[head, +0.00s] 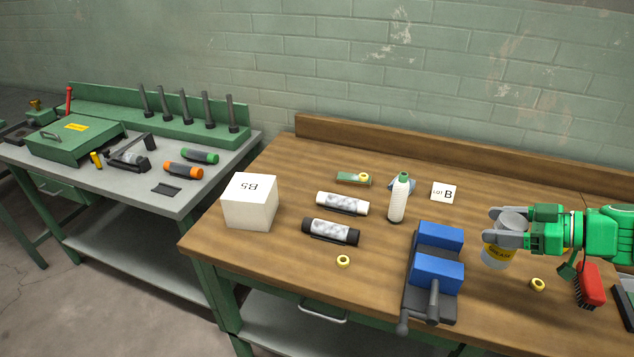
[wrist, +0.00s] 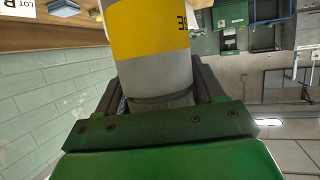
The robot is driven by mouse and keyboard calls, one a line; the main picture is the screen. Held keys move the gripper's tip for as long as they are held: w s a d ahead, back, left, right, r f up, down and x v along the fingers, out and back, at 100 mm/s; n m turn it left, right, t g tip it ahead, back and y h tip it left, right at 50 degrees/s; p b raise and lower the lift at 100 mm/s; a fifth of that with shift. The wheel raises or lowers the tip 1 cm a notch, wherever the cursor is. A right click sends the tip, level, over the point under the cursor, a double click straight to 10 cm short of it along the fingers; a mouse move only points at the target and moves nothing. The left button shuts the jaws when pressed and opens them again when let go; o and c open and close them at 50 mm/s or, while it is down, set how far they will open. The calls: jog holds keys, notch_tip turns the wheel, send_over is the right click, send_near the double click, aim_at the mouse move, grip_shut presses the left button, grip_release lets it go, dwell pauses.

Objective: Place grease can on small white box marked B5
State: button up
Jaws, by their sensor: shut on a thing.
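A grey-white grease can (head: 496,257) with a yellow label is held in my gripper (head: 505,228) at the right of the head view. My gripper is shut on it, and the can looks upright. In the wrist view the can (wrist: 150,72) fills the middle between the fingers. The small white box marked B5 (head: 250,206) stands at the left end of the wooden table, well to the left of my gripper. Its top is bare, and its marking reads upside down. I cannot tell exactly how far the can is above the table.
A blue vise (head: 437,272) and a white bottle with a green cap (head: 399,198) stand between gripper and box. White (head: 343,203) and black (head: 331,232) cylinders lie beside the box. A red brush (head: 590,286) is at right. A green workbench (head: 200,188) is left.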

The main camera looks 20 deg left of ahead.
jog(key=w+a+r+g, duration=0.1)
jog(key=w+a+r, duration=0.1)
jog(key=a, duration=0.7)
jog(key=w+a+r+n, duration=0.1)
jog(key=w+a, duration=0.1)
jog(key=a, duration=0.7)
jog(key=w+a+r+g, duration=0.1)
jog(key=w+a+r, duration=0.1)
jog(key=a, duration=0.8)
jog(key=s+a+r+n, duration=0.1)
jog(key=s+a+r, duration=0.15)
jog(key=a, duration=0.55)
jog(key=s+a+r+g, duration=0.1)
jog(key=s+a, duration=0.2)
jog(key=a, duration=0.5)
jog(key=s+a+r+n, duration=0.1)
jog(key=s+a+r, duration=0.15)
jog(key=a, duration=0.65)
jog(key=shift+y, duration=0.3)
jog(key=shift+w+a+f, duration=1.5)
jog(key=shift+a+f, duration=0.1)
jog(key=shift+f, duration=0.6)
jog(key=shift+w+a+f, duration=1.45)
jog(key=shift+a+f, duration=0.1)
jog(key=shift+f, duration=0.6)
jog(key=shift+w+a+f, duration=1.5)
jog(key=shift+a+f, duration=0.1)
jog(key=shift+f, duration=0.6)
jog(key=shift+f, duration=0.1)
jog(key=o, duration=1.4)
